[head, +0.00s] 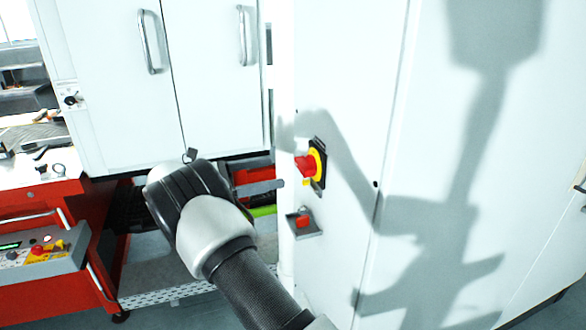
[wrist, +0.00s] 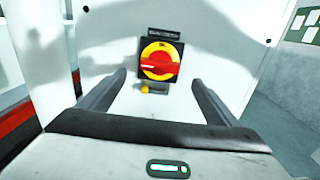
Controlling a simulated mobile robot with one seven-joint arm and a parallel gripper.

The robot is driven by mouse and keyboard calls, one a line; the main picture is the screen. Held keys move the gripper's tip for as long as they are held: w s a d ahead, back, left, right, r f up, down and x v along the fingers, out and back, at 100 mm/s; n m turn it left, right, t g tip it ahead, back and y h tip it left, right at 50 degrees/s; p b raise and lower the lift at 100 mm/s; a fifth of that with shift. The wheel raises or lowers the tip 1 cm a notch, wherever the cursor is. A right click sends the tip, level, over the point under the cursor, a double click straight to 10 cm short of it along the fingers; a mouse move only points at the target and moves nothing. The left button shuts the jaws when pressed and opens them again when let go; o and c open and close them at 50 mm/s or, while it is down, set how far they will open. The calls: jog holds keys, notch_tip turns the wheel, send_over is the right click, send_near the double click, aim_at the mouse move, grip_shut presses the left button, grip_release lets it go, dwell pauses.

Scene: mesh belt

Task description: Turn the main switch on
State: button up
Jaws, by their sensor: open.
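The main switch (head: 313,165) is a red rotary handle on a yellow disc with a black square plate, mounted on the white cabinet side. In the wrist view the main switch (wrist: 160,62) is seen nearly face-on, with its red handle lying roughly horizontal and a small yellow piece below it.
A small red button on a grey bracket (head: 303,221) is on the cabinet below the switch. White doors with handles (head: 150,42) stand to the left. A red cart with a control box (head: 42,252) is at the lower left. My shadow falls across the cabinet panels.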

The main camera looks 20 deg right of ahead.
aim_at(299, 167)
jog(key=d, duration=0.7)
jog(key=shift+d, duration=0.35)
jog(key=c, duration=1.1)
jog(key=shift+o, duration=0.2)
